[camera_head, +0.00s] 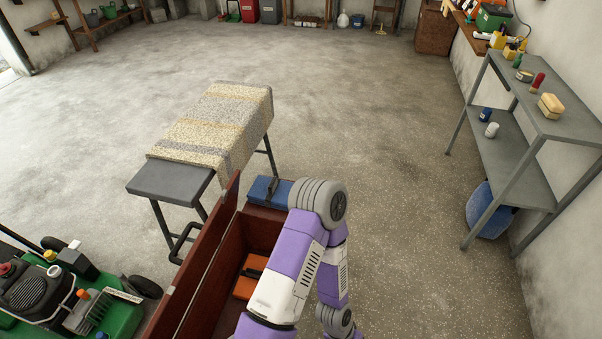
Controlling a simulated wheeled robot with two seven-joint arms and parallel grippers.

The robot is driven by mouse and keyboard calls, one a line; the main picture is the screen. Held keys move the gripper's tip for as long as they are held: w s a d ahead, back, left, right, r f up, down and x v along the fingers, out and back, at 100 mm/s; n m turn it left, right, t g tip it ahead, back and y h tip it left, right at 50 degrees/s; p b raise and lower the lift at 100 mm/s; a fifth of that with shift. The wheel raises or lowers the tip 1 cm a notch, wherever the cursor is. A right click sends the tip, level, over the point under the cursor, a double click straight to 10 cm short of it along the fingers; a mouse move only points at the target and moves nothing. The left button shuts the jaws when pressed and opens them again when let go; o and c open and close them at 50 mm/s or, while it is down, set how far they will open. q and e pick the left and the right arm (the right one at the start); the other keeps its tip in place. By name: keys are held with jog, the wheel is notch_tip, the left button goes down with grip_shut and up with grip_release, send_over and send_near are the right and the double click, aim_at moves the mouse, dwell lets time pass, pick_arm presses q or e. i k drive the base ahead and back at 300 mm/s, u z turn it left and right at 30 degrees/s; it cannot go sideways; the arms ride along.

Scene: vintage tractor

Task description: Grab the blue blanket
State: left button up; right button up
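A blue, flat, folded-looking item (268,190) with a dark strap across it sits at the far end of a reddish-brown wooden box or trailer (225,265). It looks like the blue blanket, but I cannot tell its material for certain. Its right end is close to or partly behind my bent purple and white arm. One arm of mine rises from the bottom edge, bends at a grey joint and goes back down. No gripper fingers show on it, and no other gripper is in view.
An orange strapped item (247,279) lies inside the wooden box. A bench with a beige, yellow and grey patterned cloth (218,120) stands beyond it. A green mower (70,290) is lower left. A grey metal shelf (545,110) stands right. The floor between is clear.

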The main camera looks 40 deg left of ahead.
aim_at(273, 192)
jog(key=i, duration=2.25)
jog(key=u, duration=3.75)
jog(key=i, duration=1)
